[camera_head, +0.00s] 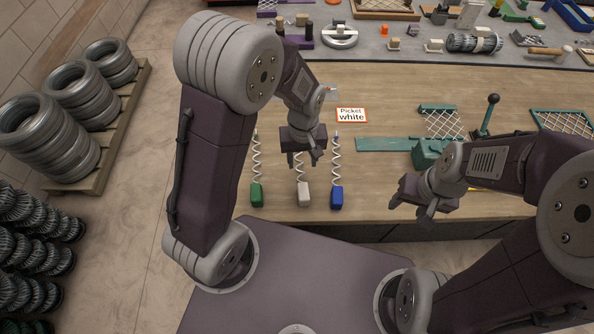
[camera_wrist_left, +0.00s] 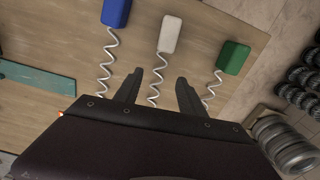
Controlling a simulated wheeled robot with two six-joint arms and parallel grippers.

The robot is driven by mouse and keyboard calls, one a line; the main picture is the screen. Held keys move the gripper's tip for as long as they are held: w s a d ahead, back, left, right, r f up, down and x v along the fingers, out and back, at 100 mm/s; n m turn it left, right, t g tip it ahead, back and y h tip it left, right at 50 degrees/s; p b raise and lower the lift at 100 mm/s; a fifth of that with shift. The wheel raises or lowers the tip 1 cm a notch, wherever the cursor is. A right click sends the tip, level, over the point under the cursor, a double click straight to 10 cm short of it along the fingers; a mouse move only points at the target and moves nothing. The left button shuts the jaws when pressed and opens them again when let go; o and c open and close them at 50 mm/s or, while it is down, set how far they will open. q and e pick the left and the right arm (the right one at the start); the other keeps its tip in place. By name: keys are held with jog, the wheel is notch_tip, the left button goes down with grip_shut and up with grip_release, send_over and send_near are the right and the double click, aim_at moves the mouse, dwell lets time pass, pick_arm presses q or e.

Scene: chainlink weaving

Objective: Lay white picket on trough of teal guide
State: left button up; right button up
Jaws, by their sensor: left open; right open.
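The white picket is a zigzag wire with a white block (camera_head: 304,194) at its near end, lying on the bench between a green-ended and a blue-ended picket. It also shows in the left wrist view (camera_wrist_left: 170,35). My left gripper (camera_head: 305,163) is open above the white picket's wire. The teal guide (camera_head: 385,144) is a long flat strip on the bench, right of the pickets. My right gripper (camera_head: 410,212) is open and empty near the bench's front edge.
The green picket (camera_head: 257,194) and blue picket (camera_head: 337,196) lie close on either side. A "Picket white" sign (camera_head: 351,115) stands behind. A teal machine with a lever (camera_head: 488,115) and mesh (camera_head: 444,124) are at the right. Bare bench lies between the blue picket and the guide.

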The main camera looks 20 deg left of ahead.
aim_at(301, 175)
pick_arm(q)
notch_tip(301, 175, down, 4)
jog(key=shift+a+r, duration=0.1)
jog(key=shift+r, duration=0.1)
jog(key=shift+a+f, duration=0.1)
jog(key=shift+a, duration=0.05)
jog(key=shift+f, duration=0.3)
jog(key=f, duration=0.4)
jog(key=shift+w+p, duration=0.2)
jog(key=shift+p, duration=0.15)
jog(key=shift+f, duration=0.3)
grip_shut()
